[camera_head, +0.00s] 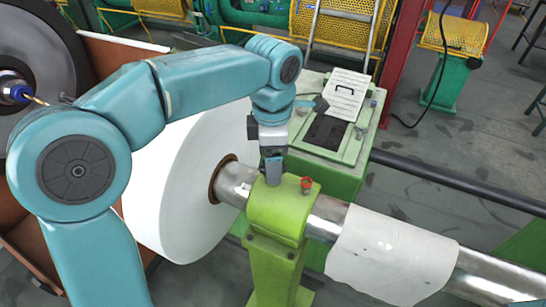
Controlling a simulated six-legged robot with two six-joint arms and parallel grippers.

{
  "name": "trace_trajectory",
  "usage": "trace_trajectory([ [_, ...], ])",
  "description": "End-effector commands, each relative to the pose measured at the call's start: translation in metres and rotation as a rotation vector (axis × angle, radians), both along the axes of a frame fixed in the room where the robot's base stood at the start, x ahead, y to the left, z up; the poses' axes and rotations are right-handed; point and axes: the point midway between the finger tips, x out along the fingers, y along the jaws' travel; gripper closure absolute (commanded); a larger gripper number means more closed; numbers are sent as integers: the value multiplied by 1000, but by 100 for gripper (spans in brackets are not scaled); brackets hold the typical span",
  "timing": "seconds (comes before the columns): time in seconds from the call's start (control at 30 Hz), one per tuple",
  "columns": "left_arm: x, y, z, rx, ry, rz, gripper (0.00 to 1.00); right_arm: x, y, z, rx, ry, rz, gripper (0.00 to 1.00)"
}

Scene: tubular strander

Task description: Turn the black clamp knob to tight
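The green clamp block (277,212) sits around a shiny metal shaft (328,216) on a green stand. A small red knob (307,184) stands on top of the block, toward its right side. My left gripper (273,177) points down at the block's top, just left of the red knob. Its fingers look close together, but I cannot tell whether they are shut or on something. I cannot make out a black clamp knob; the gripper covers that part of the block's top.
A large white roll (185,190) is on the shaft left of the clamp. A white sheet (390,255) wraps the shaft at right. Behind stands a green cabinet (350,163) with a paper sheet (346,95) on top. A dark bar (450,178) runs to the right.

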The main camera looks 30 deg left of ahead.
Motion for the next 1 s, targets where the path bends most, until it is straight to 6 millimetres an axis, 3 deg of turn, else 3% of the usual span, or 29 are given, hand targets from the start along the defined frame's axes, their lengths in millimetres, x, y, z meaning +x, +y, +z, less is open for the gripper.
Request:
trace_trajectory([
  [0.4, 1, 0, -10, 0, 1, -1, 22, 0, 0, 1, 0, 0, 0, 40],
  [0.57, 1, 0, -10, 0, 1, -1, 74, 0, 0, 1, 0, 0, 0, 40],
  [1.0, 1, -2, -10, -3, -2, -79, 74, 0, 0, 1, 0, 0, 0, 40],
])
